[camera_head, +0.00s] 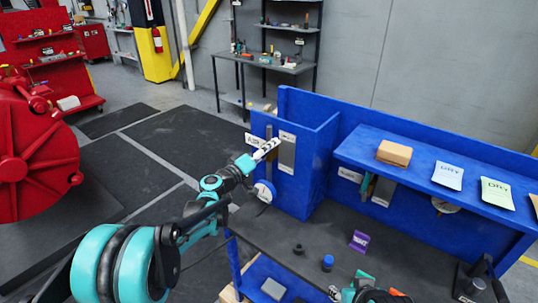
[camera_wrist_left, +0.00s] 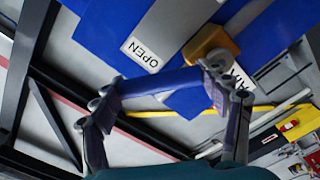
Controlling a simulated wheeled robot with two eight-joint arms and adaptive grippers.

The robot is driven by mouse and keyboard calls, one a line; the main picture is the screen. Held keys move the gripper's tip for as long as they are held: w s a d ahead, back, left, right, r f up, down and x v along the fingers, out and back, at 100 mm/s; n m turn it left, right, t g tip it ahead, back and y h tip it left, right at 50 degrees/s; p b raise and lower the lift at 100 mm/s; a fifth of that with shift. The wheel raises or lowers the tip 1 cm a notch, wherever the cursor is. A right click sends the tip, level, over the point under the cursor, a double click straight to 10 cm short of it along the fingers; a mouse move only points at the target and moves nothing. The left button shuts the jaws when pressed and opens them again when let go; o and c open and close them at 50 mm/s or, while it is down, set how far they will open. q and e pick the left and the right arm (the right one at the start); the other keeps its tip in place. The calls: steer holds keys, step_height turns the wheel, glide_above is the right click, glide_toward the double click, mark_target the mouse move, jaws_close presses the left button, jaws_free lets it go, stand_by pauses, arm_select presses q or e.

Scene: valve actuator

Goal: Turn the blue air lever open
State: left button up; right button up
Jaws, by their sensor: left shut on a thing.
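The blue air lever (camera_wrist_left: 165,82) shows in the left wrist view as a blue bar running across between my left fingertips. Its right end lies near the yellow-brass valve body (camera_wrist_left: 215,42). My left gripper (camera_wrist_left: 160,85) is closed on the lever, with a finger at each side. In the head view my left gripper (camera_head: 266,150) is at the left end of the blue cabinet (camera_head: 318,155), by the AIR label (camera_head: 254,141). The lever is hard to make out there. An OPEN label (camera_wrist_left: 145,54) is beside the lever. Teal and black parts at the head view's bottom edge may be my right arm; its fingertips are unclear.
A blue shelf (camera_head: 430,172) with a cardboard box (camera_head: 394,153) and packets stands right of the cabinet. The dark bench top (camera_head: 290,228) holds small parts and a purple tag (camera_head: 359,241). A large red wheel-like machine (camera_head: 35,150) stands at the left.

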arm_select(q)
steer(key=n, duration=0.1)
steer(key=w+a+r+n, duration=0.1)
steer(key=n, duration=0.1)
steer(key=shift+w+a, duration=0.15)
steer(key=shift+w+a+r+n, duration=0.15)
steer(key=shift+w+a+n, duration=0.15)
steer(key=shift+n, duration=0.5)
steer(key=shift+w+a+r+n, duration=0.1)
steer(key=shift+w+a+n, duration=0.15)
steer(key=shift+n, duration=0.55)
steer(key=shift+a, duration=0.1)
steer(key=o, duration=1.5)
steer(key=shift+o, duration=0.9)
steer(key=shift+w+d+f, duration=0.15)
steer(key=shift+d, duration=0.15)
steer(key=shift+s+a, duration=0.2)
steer(key=shift+a, duration=0.05)
